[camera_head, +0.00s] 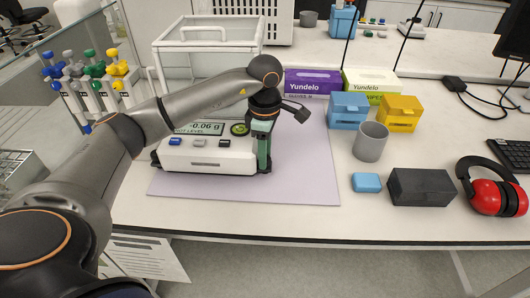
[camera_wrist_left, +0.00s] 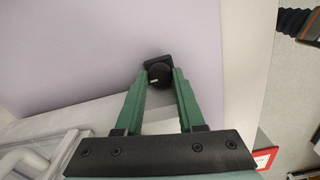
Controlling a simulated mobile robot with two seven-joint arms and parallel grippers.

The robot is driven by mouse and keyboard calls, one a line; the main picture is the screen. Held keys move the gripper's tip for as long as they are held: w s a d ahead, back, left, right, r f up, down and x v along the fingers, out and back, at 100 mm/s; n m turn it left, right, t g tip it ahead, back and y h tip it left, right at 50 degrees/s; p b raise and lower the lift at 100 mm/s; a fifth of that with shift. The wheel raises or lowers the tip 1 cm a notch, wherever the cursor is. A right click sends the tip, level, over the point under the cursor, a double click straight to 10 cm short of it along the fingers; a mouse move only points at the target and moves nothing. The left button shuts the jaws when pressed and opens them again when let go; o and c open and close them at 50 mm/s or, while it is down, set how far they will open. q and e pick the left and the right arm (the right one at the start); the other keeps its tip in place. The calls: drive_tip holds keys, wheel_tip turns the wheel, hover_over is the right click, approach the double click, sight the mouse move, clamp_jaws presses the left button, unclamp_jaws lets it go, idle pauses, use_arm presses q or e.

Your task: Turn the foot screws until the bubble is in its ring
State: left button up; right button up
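The white balance (camera_head: 208,158) stands on a pale lilac mat. Its display (camera_head: 200,128) shows a small negative gram reading and "NOT LEVEL". The round green bubble level (camera_head: 239,129) is beside the display; the bubble's place in its ring is too small to tell. My left gripper (camera_head: 263,165) points down at the balance's right front corner. In the left wrist view its green fingers (camera_wrist_left: 160,76) flank a round black foot screw (camera_wrist_left: 159,73) closely on both sides and appear shut on it. The lower fingertips are hard to make out in the head view. My right gripper is not in view.
Right of the mat (camera_head: 310,180) are a grey cup (camera_head: 370,141), a blue block (camera_head: 366,182), a dark box (camera_head: 421,187) and red ear defenders (camera_head: 492,186). Boxes stand behind. A clear-walled case (camera_head: 207,45) is behind the balance, and colored pipettes (camera_head: 90,75) stand left.

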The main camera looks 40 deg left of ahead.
use_arm(q)
clamp_jaws()
drive_tip(key=n, duration=0.4)
drive_tip(key=shift+n+p, duration=0.3)
drive_tip(key=shift+p, duration=0.05)
drive_tip(key=o, duration=0.6)
unclamp_jaws()
drive_tip(key=shift+c, duration=0.2)
wheel_tip(320, 180, up, 13)
drive_tip(key=shift+f, duration=0.2)
drive_tip(key=shift+p, duration=0.3)
